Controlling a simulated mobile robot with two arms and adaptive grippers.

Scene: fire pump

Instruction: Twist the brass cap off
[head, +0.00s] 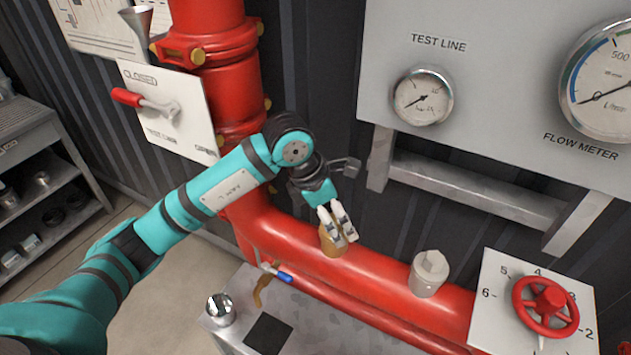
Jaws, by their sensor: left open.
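The brass cap (330,245) sits on top of the thick red horizontal pipe (285,228), mid-picture. My left gripper (340,228) reaches down to it from above, with its pale fingertips at the cap. The left fingers are open, and they overlap the upper part of the cap and partly hide it. I cannot tell whether they touch it. My right gripper is not in view.
A grey cap (430,270) stands on the same pipe to the right. A red handwheel (545,305) is at the lower right. A gauge panel (480,90) overhangs the pipe. A metal cabinet (330,320) with a blue-handled piece (285,278) stands in front.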

